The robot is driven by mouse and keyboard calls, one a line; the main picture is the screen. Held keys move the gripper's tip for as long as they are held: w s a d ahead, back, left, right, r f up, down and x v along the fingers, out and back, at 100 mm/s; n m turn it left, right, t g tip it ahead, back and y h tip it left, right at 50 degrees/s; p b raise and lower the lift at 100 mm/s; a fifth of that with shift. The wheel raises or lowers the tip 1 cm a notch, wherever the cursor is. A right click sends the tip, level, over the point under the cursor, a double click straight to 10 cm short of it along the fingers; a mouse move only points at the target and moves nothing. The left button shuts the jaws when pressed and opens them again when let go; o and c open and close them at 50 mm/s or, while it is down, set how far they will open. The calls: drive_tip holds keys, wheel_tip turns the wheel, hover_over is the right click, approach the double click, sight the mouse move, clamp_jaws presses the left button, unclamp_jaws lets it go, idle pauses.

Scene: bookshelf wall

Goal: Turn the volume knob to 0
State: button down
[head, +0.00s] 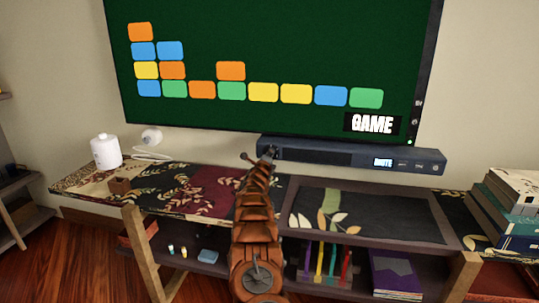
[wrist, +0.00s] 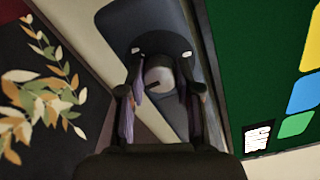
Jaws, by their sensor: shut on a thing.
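The dark soundbar (head: 330,156) stands on the console below the television. Its small lit display (head: 383,162) seems to read MUTE. My gripper (head: 268,154) is at the soundbar's left end, and my brown arm reaches up to it from below. A short dark mark shows on the knob's face. The fingers partly cover the knob's sides, and in the head view my gripper hides it.
The television (head: 270,60) is close above the soundbar. Stacked books (head: 510,205) are at the right. The patterned console top (head: 360,212) in front of the soundbar is mostly clear.

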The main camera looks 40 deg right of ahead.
drive_tip(key=n+p, duration=0.4)
drive_tip(key=n, duration=1.3)
drive_tip(key=n+p, duration=0.4)
drive_tip(key=n, duration=1.4)
drive_tip(key=shift+s+f, duration=0.15)
drive_tip(key=shift+n, duration=0.3)
drive_tip(key=c, duration=0.8)
unclamp_jaws()
drive_tip(key=shift+d, duration=0.1)
